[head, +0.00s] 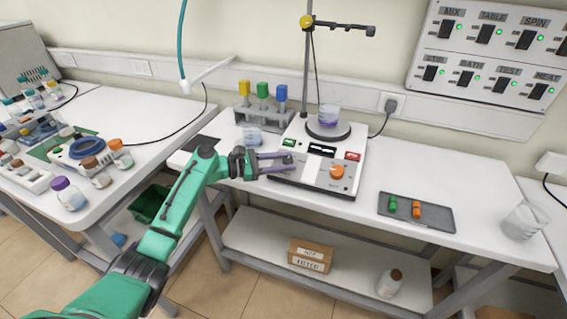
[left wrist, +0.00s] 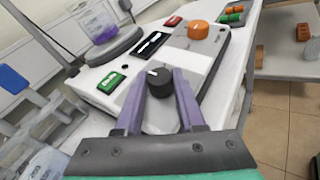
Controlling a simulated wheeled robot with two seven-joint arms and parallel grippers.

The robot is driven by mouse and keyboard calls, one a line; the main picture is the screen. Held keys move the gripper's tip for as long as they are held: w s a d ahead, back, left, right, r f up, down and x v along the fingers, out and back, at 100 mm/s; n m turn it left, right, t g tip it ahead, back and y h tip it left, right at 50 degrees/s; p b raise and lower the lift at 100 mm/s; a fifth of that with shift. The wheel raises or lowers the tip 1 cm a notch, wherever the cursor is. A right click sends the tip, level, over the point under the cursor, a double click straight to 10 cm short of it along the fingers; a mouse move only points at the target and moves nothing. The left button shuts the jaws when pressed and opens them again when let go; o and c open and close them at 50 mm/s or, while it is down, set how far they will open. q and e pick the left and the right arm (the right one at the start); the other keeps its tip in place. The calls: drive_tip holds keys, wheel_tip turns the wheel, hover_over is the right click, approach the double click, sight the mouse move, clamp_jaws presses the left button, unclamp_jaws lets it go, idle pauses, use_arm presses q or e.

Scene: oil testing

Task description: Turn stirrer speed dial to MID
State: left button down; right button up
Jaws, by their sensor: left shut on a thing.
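A beaker (head: 329,115) with purple liquid stands on the plate. A black dial (left wrist: 160,81) with a pale pointer mark is on its front left, between the two purple fingers of my left gripper (left wrist: 165,88), which is shut on it. In the head view my left gripper (head: 284,161) reaches the front left of the box and hides that dial. An orange dial (head: 337,172) is on the front right, apart from the fingers. The dial's scale labels cannot be read.
A green button (head: 288,142) and a red button (head: 352,156) flank the dark display (head: 322,149). A rack with coloured-cap tubes (head: 263,113) stands behind left. A grey tray (head: 415,211) with green and orange pieces lies to the right. A stand pole rises behind the stirrer.

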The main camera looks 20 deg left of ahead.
use_arm(q)
drive_tip(key=c, duration=0.5)
unclamp_jaws()
drive_tip(key=b+v, duration=0.2)
drive_tip(key=v, duration=1.2)
drive_tip(key=shift+s+a+b, duration=0.1)
drive_tip(key=shift+a+b, duration=0.15)
drive_tip(key=shift+b, duration=0.1)
